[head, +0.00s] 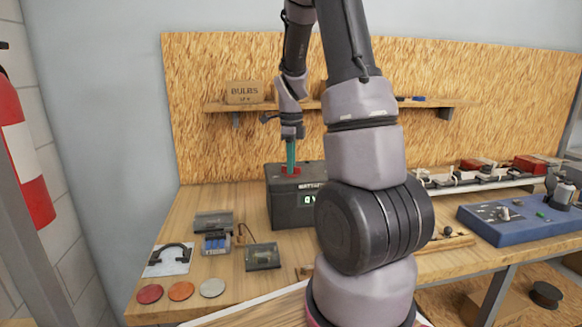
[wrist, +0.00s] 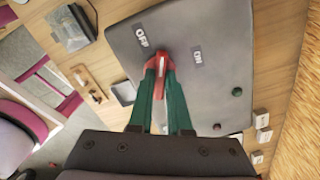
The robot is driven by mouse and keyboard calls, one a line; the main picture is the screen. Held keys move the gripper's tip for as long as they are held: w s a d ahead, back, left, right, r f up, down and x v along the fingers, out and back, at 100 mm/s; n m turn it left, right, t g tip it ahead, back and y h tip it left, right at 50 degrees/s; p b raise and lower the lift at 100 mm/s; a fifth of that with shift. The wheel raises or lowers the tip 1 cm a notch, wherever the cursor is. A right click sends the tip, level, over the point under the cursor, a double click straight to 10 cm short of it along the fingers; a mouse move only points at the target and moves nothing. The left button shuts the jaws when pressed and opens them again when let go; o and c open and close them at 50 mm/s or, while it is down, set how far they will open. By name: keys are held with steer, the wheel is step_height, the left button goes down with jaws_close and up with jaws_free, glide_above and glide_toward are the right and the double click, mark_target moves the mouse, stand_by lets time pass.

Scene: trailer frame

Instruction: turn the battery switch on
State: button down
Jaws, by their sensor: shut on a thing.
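The dark grey battery box (head: 287,212) stands on the workbench in the head view, with a small green-lit display on its front, partly hidden by my arm. A red switch (head: 284,171) sits on its top. My gripper (head: 291,166) points down at the switch. Its green fingers, also in the wrist view (wrist: 163,75), are shut on the red handle. The fingers hide part of the handle.
On the bench (head: 190,290), small electrical parts and coloured discs (head: 181,291) lie left of the box. A blue panel (head: 510,217) lies at the right. A shelf (head: 430,103) with a bulbs box (head: 244,92) is on the board behind my gripper.

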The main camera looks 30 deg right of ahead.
steer(key=m, duration=0.5)
steer(key=shift+m, duration=0.9)
steer(key=m, duration=0.3)
steer(key=shift+m, duration=0.3)
steer(key=m, duration=0.3)
steer(key=c, duration=0.8)
jaws_free()
steer(key=shift+o, duration=0.2)
